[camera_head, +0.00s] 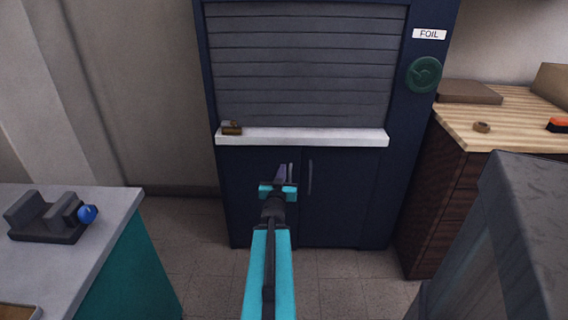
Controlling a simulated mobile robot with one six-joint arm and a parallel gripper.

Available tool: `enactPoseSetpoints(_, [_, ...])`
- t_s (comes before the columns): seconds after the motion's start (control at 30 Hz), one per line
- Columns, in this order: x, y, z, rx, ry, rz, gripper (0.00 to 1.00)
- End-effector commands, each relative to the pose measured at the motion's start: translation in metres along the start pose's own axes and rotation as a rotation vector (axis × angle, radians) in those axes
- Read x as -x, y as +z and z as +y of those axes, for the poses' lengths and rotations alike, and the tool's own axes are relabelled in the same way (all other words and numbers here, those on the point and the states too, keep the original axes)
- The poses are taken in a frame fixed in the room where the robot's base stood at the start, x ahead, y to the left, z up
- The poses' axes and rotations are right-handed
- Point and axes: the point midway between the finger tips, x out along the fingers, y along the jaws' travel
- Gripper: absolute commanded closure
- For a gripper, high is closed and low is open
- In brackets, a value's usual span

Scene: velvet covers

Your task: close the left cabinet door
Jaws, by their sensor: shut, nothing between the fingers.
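The dark blue cabinet (425,80) stands ahead, with two lower doors under a white ledge. The left cabinet door (245,200) looks flush or nearly flush with the right door (350,205); a small gap cannot be ruled out. A slim vertical handle (310,177) shows near the middle seam. My gripper (285,174) is shut and empty, in front of the left door's right part near the seam. Whether its tips touch the door cannot be told.
A brass padlock-like piece (232,128) sits on the white ledge (300,137). A grey-topped bench (100,215) with a vise (50,218) stands at left. A wooden-topped drawer unit (500,118) and a grey block (520,200) stand at right. Floor between is clear.

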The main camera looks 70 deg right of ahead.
Motion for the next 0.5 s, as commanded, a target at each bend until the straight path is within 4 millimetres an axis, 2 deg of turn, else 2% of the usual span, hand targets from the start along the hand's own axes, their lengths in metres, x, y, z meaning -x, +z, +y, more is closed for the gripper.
enactPoseSetpoints(0.5, [-0.012, 0.003, 0.001, 0.000, 0.004, 0.000, 1.00])
